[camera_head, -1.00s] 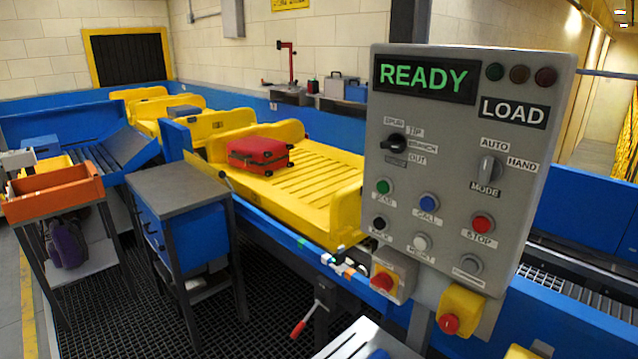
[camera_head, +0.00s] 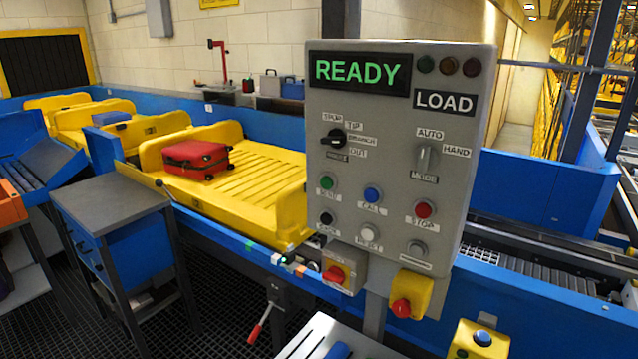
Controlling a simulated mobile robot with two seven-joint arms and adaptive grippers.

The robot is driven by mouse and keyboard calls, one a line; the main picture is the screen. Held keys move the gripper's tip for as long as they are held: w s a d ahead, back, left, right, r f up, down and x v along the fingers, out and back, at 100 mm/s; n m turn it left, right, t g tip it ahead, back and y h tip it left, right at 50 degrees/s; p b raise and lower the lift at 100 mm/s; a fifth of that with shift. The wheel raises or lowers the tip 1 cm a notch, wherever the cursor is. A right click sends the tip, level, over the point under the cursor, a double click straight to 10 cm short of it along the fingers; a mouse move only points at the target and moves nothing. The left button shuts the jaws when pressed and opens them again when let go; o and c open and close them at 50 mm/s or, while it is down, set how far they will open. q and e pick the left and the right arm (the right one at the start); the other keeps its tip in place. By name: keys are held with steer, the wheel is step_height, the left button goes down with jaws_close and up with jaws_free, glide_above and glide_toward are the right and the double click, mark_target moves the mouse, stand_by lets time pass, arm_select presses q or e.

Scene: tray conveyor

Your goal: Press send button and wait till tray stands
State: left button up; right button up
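The send button is a green button (camera_head: 327,182) at the left of the grey control panel (camera_head: 470,150), above a label that seems to read SEND. The panel's display (camera_head: 358,72) shows READY in green, with a LOAD sign (camera_head: 445,102) below it at the right. A yellow tray (camera_head: 290,205) stands on the conveyor left of the panel. A red suitcase (camera_head: 197,160) lies on the tray's left part. Neither of my grippers shows in the head view.
The panel also has a blue CALL button (camera_head: 373,195), a red STOP button (camera_head: 424,208) and rotary switches. More yellow trays (camera_head: 100,121) stand farther back on the line. A grey-topped blue cabinet (camera_head: 110,190) stands at the left. A red-handled lever (camera_head: 255,334) hangs low in front.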

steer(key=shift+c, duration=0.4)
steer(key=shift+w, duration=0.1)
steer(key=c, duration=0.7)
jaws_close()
